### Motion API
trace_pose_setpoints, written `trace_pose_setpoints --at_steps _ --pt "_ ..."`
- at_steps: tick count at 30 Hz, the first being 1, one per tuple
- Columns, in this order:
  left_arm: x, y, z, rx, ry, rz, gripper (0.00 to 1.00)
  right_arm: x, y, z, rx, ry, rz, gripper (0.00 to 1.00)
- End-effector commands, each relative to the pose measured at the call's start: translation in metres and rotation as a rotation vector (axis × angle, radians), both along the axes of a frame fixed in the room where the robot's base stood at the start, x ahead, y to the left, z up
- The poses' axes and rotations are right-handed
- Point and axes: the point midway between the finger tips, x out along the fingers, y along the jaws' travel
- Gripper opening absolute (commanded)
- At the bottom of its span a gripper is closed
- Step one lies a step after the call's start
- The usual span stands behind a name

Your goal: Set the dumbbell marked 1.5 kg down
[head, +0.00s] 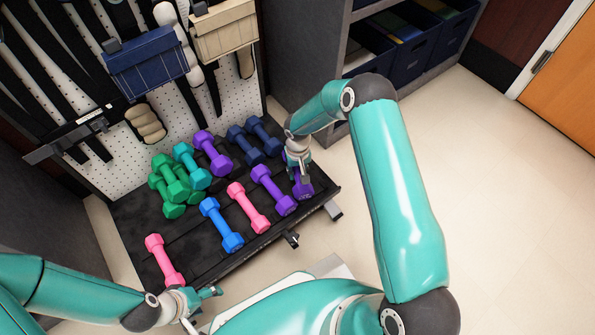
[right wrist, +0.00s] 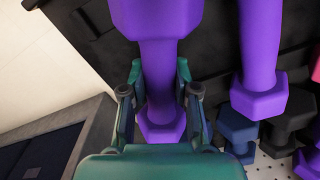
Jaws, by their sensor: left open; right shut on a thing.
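My right gripper (head: 299,165) is shut on a purple dumbbell (head: 304,189) at the right end of the black rack's front row. In the right wrist view its fingers (right wrist: 157,88) close around the handle of this dumbbell (right wrist: 160,52), with a head on either side. I cannot tell whether the dumbbell touches the rack, and no weight marking is readable. My left gripper (head: 206,307) is open and empty at the bottom, in front of the rack.
The black rack (head: 192,262) holds several dumbbells. Another purple dumbbell (head: 273,190) lies just left of the held one; it also shows in the right wrist view (right wrist: 259,60). Navy dumbbells (head: 264,136) lie behind. Open floor (head: 480,200) extends right.

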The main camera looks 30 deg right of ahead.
Motion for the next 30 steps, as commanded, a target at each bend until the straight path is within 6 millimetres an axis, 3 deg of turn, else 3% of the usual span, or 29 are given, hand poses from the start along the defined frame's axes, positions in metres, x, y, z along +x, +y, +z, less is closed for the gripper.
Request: trace_pose_setpoints --at_steps 4,5,10,22,30 --pt "0.0000 0.0000 0.0007 0.000 0.000 0.000 0.67 0.0022 -0.0005 0.0022 -0.001 -0.006 0.000 0.00" --pt "0.0000 0.0000 0.0007 0.000 0.000 0.000 0.67 0.0021 -0.0006 0.0022 -0.001 -0.006 0.000 0.31" --pt "0.0001 0.0000 0.0006 0.000 0.000 0.000 0.67 0.0015 -0.0004 0.0015 -0.001 -0.004 0.000 0.59" --pt "0.0001 0.0000 -0.0001 0.000 0.000 0.000 0.67 -0.0018 0.0006 -0.0023 0.001 0.004 0.001 0.59" --pt "0.0000 0.0000 0.0042 0.000 0.000 0.000 0.67 -0.0003 0.0001 0.0062 0.000 0.000 0.001 0.59"
